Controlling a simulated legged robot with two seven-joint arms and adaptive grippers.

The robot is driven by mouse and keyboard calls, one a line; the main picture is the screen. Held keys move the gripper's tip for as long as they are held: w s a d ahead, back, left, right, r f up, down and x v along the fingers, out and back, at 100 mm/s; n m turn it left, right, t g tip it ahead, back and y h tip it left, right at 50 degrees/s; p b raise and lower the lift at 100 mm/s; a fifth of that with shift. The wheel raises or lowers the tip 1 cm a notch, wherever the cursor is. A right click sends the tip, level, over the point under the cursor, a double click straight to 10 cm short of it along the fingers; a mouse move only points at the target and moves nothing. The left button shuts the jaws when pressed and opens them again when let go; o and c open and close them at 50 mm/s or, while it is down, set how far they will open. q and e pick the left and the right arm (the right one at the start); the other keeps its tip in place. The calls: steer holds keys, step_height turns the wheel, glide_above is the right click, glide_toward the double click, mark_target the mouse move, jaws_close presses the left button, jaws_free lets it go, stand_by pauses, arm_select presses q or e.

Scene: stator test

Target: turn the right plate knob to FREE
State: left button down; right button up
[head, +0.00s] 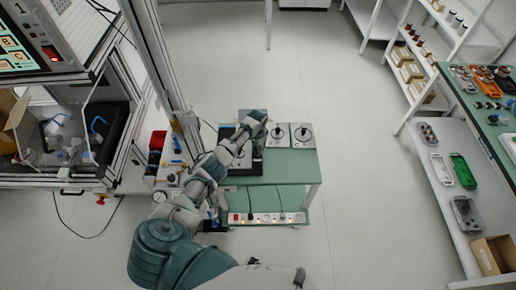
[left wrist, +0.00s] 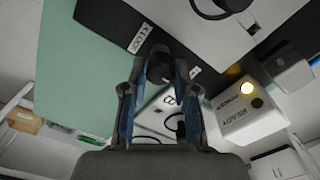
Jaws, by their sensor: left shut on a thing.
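My left gripper (head: 250,125) reaches over a black station on the green table. In the left wrist view, its two blue-grey fingers (left wrist: 158,95) are shut on a dark round knob (left wrist: 160,66). A white label reading LOCK (left wrist: 138,38) is on the black surface (left wrist: 110,18) beside the knob. I cannot read a FREE label or tell which way the knob points. In the head view the gripper and wrist hide the knob. My right gripper is not in view.
A white READY box (left wrist: 245,110) with a lit yellow lamp stands close to the fingers. Two light plates with dark round parts (head: 303,135) lie on the green table (head: 290,165) right of my gripper. A power strip (head: 265,218) sits on the lower shelf.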

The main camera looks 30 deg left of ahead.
mark_target(257, 149)
arm_select(q)
steer(key=shift+a+r, duration=0.1)
stand_by(0.4)
steer(key=c, duration=0.9)
jaws_free()
step_height(257, 149, up, 12)
steer(key=shift+f, duration=0.1)
steer(key=shift+f, duration=0.15)
